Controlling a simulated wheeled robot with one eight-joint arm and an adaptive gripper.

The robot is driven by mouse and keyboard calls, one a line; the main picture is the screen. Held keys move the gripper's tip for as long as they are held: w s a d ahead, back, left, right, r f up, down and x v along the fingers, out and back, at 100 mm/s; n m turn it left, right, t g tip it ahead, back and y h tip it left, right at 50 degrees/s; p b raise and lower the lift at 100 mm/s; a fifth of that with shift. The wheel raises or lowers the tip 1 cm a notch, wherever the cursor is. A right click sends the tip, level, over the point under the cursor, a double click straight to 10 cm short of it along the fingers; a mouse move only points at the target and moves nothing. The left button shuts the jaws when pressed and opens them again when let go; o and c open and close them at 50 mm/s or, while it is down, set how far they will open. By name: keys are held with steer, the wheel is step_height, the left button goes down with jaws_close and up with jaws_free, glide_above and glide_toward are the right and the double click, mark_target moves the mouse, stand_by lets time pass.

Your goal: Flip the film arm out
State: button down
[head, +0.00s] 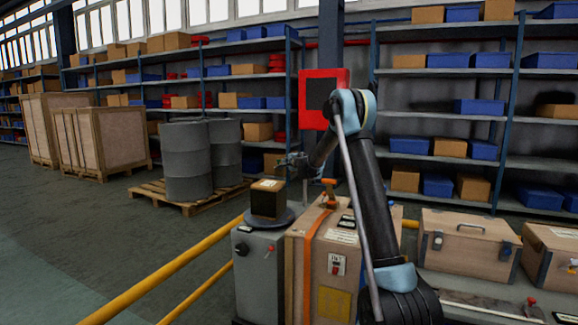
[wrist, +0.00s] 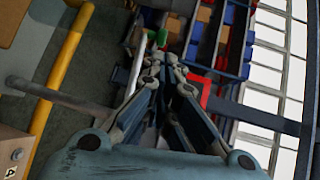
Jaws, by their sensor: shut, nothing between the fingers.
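My gripper (head: 287,165) is shut and empty, held in the air just above and right of the boxed item. It also shows in the wrist view (wrist: 168,68), its fingers together. A dark box with a tan top (head: 267,198) stands on a round grey disc (head: 269,218) on top of a grey cabinet (head: 258,270). I cannot clearly make out the film arm. In the wrist view a grey bar (wrist: 58,96) lies at the left, and a pale upright rod (wrist: 138,66) stands near the fingers; I cannot tell whether either is the film arm.
A wooden crate with an orange strap (head: 308,262) stands beside the cabinet. A yellow rail (head: 170,272) runs along the front left. Grey drums (head: 187,162) stand on a pallet behind. Wooden cases (head: 466,243) are at the right. Open floor lies at the left.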

steer(key=x, duration=0.7)
steer(key=shift+w, duration=0.3)
steer(key=shift+a, duration=0.1)
steer(key=shift+w+d+r+x, duration=0.1)
steer(key=shift+d+x, duration=0.05)
steer(key=shift+x, duration=0.55)
steer(key=shift+w+d+r+x, duration=0.1)
steer(key=shift+x, duration=0.6)
steer(key=shift+d+r+x, duration=0.1)
steer(key=shift+d+x, duration=0.05)
steer(key=shift+x, duration=0.55)
steer(key=shift+s, duration=0.1)
steer(key=shift+s+d, duration=0.15)
steer(key=shift+s, duration=0.15)
steer(key=s+d+r, duration=0.1)
steer(key=s+r, duration=0.1)
steer(key=s, duration=1.1)
steer(key=shift+d+r, duration=0.15)
steer(key=shift+d, duration=0.05)
